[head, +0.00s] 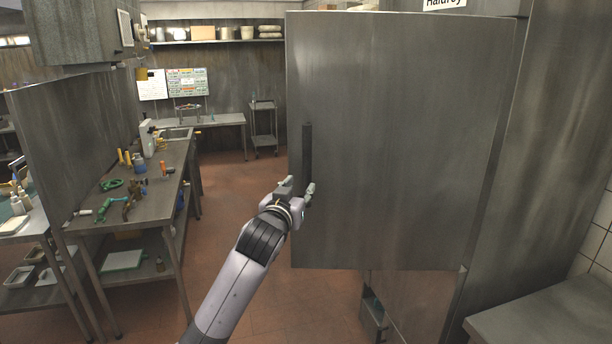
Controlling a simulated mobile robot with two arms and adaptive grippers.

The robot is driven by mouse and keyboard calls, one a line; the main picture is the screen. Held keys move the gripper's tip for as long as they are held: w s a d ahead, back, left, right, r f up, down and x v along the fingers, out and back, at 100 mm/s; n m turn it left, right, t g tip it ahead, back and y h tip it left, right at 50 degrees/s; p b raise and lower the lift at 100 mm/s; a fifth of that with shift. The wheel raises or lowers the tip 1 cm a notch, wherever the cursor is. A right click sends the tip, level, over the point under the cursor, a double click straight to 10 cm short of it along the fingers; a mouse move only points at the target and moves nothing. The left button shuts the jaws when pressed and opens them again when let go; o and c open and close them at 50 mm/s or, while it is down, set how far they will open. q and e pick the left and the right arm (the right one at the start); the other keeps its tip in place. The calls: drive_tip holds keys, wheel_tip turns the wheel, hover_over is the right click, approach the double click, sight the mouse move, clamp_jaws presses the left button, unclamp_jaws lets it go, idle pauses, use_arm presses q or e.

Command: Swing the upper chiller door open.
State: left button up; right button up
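The upper chiller door (400,140) is a large grey metal panel filling the centre right of the head view. It stands out at an angle from the chiller, its left edge jutting well past the lower front (418,298). A dark vertical handle (307,150) runs near its left edge. My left gripper (299,185) is at the handle's lower end, its fingers spread apart. One finger overlaps the bottom of the handle and the other is near the door's left edge. Whether they touch the handle is unclear. The chiller's inside is hidden behind the door. My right gripper is not in view.
A steel worktable (160,190) with tools and bottles stands at the left. A sink counter (205,122) and a small trolley (263,128) are at the back. A metal counter (560,315) is at the lower right. The red tiled floor (235,190) between is clear.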

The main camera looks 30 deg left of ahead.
sight(306, 169)
use_arm(q)
drive_tip(key=w+r, duration=0.1)
drive_tip(key=w+a+r, duration=0.1)
drive_tip(key=shift+w+a+r+b, duration=0.1)
drive_tip(key=shift+w+b, duration=0.2)
drive_tip(key=shift+w, duration=0.05)
drive_tip(key=x, duration=0.4)
drive_tip(key=shift+w+a+b, duration=0.1)
drive_tip(key=shift+w+b, duration=0.15)
drive_tip(key=shift+b, duration=0.15)
drive_tip(key=shift+c, duration=1.2)
drive_tip(key=shift+r, duration=0.1)
clamp_jaws()
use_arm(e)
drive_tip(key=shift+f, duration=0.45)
